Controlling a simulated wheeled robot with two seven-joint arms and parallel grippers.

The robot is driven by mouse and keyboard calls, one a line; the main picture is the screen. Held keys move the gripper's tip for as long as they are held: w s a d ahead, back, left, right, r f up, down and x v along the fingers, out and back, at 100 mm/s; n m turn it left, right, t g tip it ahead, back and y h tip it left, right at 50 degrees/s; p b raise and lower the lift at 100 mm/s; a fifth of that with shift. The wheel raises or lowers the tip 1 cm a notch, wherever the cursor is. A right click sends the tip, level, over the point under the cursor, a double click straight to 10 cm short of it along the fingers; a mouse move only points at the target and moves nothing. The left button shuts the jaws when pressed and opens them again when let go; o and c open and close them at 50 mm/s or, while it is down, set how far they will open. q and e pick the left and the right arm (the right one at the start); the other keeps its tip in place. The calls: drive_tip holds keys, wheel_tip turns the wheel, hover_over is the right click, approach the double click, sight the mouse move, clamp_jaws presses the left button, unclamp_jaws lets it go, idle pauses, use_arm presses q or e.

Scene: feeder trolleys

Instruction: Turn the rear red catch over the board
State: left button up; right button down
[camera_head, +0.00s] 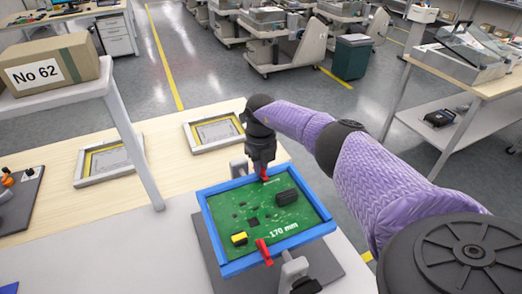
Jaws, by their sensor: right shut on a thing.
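A green circuit board (239,208) marked "170 mm" lies inside a blue frame (234,266). The rear red catch (265,177) is at the frame's far edge. My right gripper (262,168) reaches down from above and is shut on this catch; its jaws partly hide it. I cannot tell exactly how far the rear catch reaches over the board. A front red catch (264,252) stands at the near edge of the frame, apart from my gripper. The board carries a yellow part (239,239) and a black block (286,197). My left gripper is not in view.
The frame stands over a dark base plate (212,246) on the table. Two framed panels (213,132) (103,161) lie at the back left. A box marked "No 62" (50,62) sits on a raised shelf at the left. My right arm covers much of the right side.

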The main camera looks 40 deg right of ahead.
drive_tip(key=shift+r+m, duration=0.1)
drive_tip(key=shift+m, duration=0.6)
drive_tip(key=shift+m+p, duration=0.3)
drive_tip(key=shift+m, duration=0.1)
drive_tip(key=c, duration=0.8)
unclamp_jaws()
drive_tip(key=shift+o, duration=0.5)
wheel_tip(320, 180, up, 9)
drive_tip(key=shift+w+p, duration=0.1)
drive_tip(key=shift+p, duration=1.1)
drive_tip(key=shift+r, duration=0.4)
